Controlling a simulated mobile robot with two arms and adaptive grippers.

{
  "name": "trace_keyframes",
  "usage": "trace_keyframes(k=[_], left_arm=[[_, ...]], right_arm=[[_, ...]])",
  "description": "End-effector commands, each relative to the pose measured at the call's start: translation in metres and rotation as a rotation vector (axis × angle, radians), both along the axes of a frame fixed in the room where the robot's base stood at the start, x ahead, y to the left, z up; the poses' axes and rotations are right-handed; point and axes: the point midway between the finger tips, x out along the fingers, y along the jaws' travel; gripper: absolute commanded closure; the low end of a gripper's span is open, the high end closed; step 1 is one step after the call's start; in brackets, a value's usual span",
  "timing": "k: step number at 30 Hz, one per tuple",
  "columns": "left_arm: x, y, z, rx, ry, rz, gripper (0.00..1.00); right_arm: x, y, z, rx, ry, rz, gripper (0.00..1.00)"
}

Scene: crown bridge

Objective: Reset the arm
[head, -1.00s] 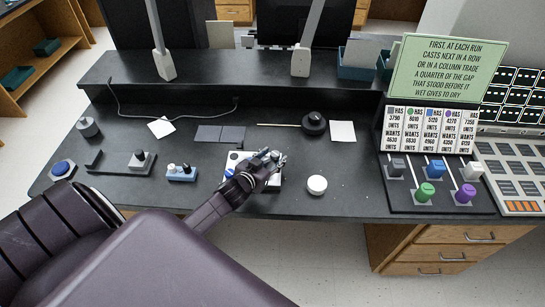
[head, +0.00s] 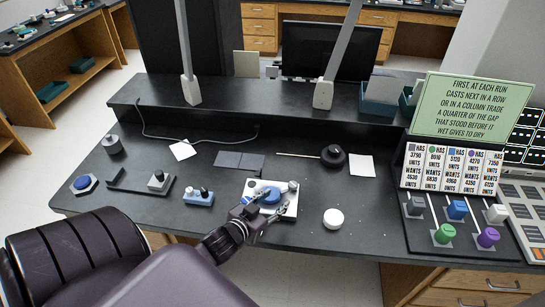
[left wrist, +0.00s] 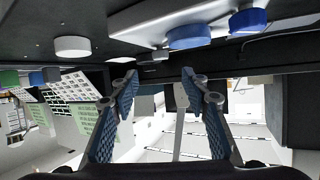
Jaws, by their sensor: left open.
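My left gripper (head: 268,205) is near the front edge of the dark bench, at a white plate (head: 284,211) with a blue round piece (head: 270,195) on it. In the head view its fingers overlap the plate. In the left wrist view the fingers (left wrist: 160,85) are spread apart with nothing between them. The plate (left wrist: 150,35) and a blue piece (left wrist: 190,38) show beyond and above the fingertips there. My right gripper shows in neither view.
A white round knob (head: 333,218) stands right of the plate. A small blue box (head: 198,198) stands to its left. A panel with coloured knobs (head: 457,210) sits at the right below a green sign (head: 470,105). A raised shelf (head: 250,108) runs along the back.

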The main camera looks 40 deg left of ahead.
Motion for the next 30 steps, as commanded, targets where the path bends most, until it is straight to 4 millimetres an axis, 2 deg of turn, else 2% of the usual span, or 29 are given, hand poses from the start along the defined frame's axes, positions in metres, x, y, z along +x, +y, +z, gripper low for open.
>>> trace_keyframes(k=[6,23,26,30], left_arm=[[-0.008,-0.001,0.003,0.000,0.000,0.000,0.58],[-0.009,-0.003,0.003,0.000,0.009,0.002,0.58],[-0.015,-0.010,0.000,0.003,0.054,0.013,0.58],[-0.039,-0.035,-0.010,0.010,0.199,0.030,0.58]], right_arm=[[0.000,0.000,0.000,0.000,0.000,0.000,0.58],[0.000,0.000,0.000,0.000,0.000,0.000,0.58],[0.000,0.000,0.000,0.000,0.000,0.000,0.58],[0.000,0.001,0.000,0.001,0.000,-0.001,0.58]])
